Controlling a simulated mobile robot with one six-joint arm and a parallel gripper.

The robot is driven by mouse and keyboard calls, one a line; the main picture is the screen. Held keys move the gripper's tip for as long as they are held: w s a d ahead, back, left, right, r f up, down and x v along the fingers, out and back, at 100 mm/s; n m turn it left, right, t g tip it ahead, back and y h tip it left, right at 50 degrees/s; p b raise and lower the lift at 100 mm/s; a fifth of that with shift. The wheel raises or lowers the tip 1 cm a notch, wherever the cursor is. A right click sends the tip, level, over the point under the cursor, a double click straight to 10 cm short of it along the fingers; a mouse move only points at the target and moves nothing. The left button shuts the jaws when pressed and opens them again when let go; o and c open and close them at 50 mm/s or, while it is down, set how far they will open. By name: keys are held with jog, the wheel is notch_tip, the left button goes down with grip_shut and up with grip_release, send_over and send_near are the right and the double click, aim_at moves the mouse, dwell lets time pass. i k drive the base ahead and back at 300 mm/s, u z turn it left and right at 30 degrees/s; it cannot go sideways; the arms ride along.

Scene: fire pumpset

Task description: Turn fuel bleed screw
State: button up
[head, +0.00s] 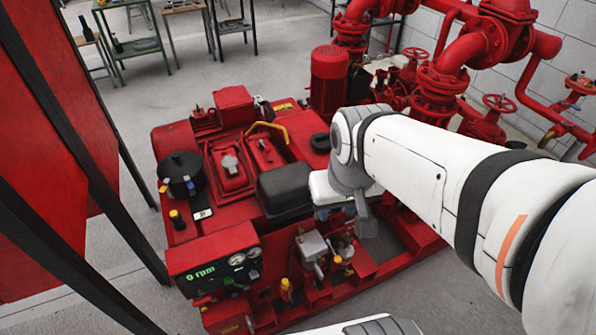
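The red pumpset engine (215,225) stands in the middle of the head view. At its front edge is a grey metal unit (312,246) with small brass-coloured fittings (338,260) beside it. The fuel bleed screw is too small to tell apart from these fittings. My gripper (366,222) hangs beneath the white arm, just right of and above the fittings. It seems apart from them, though depth is hard to judge. The fingertips are not clear, so I cannot see whether they are open or shut.
A control panel (215,266) reading "0 rpm" sits at the engine's front left. A black box (284,190) lies close left of my gripper. Red pipes and valves (436,92) stand behind. Red cabinet doors (40,150) fill the left. Grey floor (450,290) is clear at the lower right.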

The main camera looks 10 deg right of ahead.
aim_at(319, 262)
jog(key=u, duration=0.2)
jog(key=k, duration=0.4)
jog(key=z, duration=0.2)
jog(key=i, duration=0.4)
jog(key=z, duration=2.2)
jog(key=k, duration=1.15)
jog(key=u, duration=0.3)
